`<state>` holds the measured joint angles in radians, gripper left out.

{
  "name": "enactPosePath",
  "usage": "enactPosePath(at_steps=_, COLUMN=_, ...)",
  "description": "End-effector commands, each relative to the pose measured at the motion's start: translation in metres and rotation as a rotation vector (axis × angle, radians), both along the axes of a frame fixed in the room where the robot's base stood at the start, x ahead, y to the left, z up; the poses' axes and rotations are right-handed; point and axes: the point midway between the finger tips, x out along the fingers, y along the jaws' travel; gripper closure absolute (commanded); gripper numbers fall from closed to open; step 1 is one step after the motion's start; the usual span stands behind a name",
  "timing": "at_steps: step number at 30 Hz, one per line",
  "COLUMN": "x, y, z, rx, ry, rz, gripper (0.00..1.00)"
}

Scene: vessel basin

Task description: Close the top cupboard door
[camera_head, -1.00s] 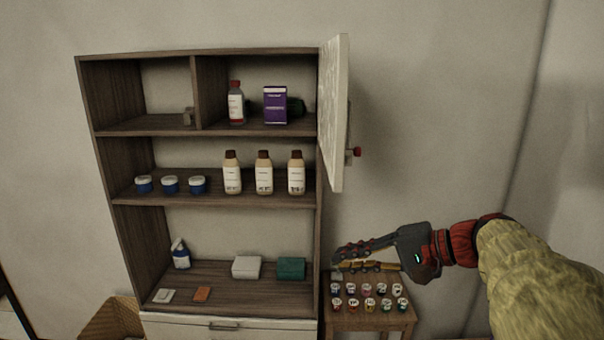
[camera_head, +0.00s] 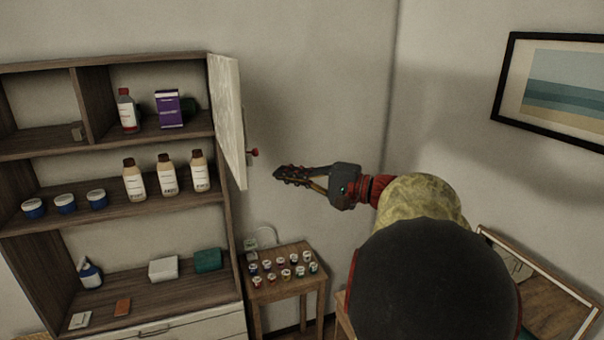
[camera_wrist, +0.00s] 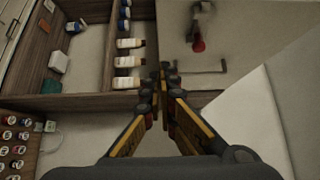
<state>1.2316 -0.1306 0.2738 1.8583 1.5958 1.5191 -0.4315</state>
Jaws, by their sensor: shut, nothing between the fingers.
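The top cupboard door (camera_head: 227,118) is a pale panel hinged at the right side of the wooden cupboard (camera_head: 222,165). It stands swung open, and the upper shelves are exposed. A red knob (camera_head: 254,153) sticks out from the door's right face. In the wrist view the door (camera_wrist: 225,30) fills the top right, with the red knob (camera_wrist: 198,45) on it. My gripper (camera_head: 277,174) is shut and empty, a little right of and below the knob in the head view, apart from it. In the wrist view the shut fingertips (camera_wrist: 165,68) point toward the cupboard and door.
A small wooden table (camera_head: 290,288) with several little jars stands right of the cupboard, below my gripper. Bottles (camera_head: 166,177) and a purple box (camera_head: 168,109) stand on the shelves. A framed picture (camera_head: 560,85) hangs on the right wall. The wall space right of the door is clear.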

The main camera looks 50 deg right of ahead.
Motion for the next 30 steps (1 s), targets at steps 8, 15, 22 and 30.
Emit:
enactPosePath(at_steps=8, x=0.037, y=0.027, z=0.002, rx=0.001, ry=0.001, rz=0.002, gripper=1.0)
enactPosePath(at_steps=15, x=0.046, y=0.042, z=0.0, rx=0.001, ry=0.001, rz=0.001, gripper=1.0)
enactPosePath(at_steps=22, x=0.047, y=0.044, z=-0.001, rx=0.0, ry=0.001, rz=0.0, gripper=1.0)
enactPosePath(at_steps=30, x=0.047, y=0.046, z=-0.001, rx=-0.001, ry=0.001, rz=-0.005, gripper=1.0)
